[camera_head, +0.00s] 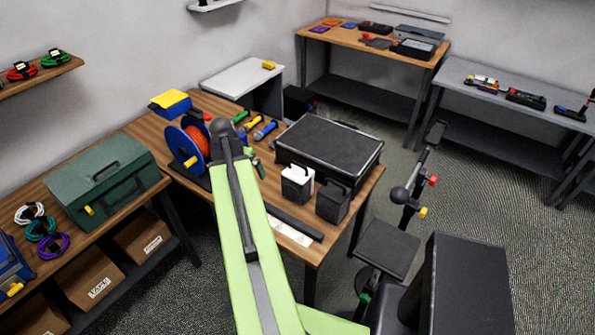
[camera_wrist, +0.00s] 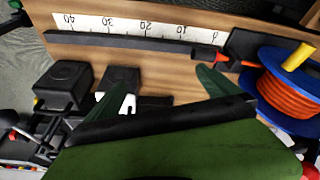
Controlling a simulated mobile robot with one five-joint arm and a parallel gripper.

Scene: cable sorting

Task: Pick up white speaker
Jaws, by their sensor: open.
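The white speaker (camera_head: 297,185) stands on the wooden table with a dark face, left of a similar black speaker (camera_head: 333,203). In the wrist view, the white speaker (camera_wrist: 128,103) shows only in part, behind my left finger, with its dark part above. The black speaker (camera_wrist: 63,85) is to its left there. My gripper (camera_wrist: 164,78) is open, with its dark green fingers apart and nothing seen between them. In the head view, my arm hides most of the gripper, left of the white speaker.
A black case (camera_head: 328,145) stands behind the speakers. A blue spool of orange cable (camera_head: 187,147) is left of my arm, with several coloured microphones (camera_head: 262,130) behind. A black bar and a white ruler (camera_wrist: 150,25) lie along the table edge. A green toolbox (camera_head: 103,180) is at left.

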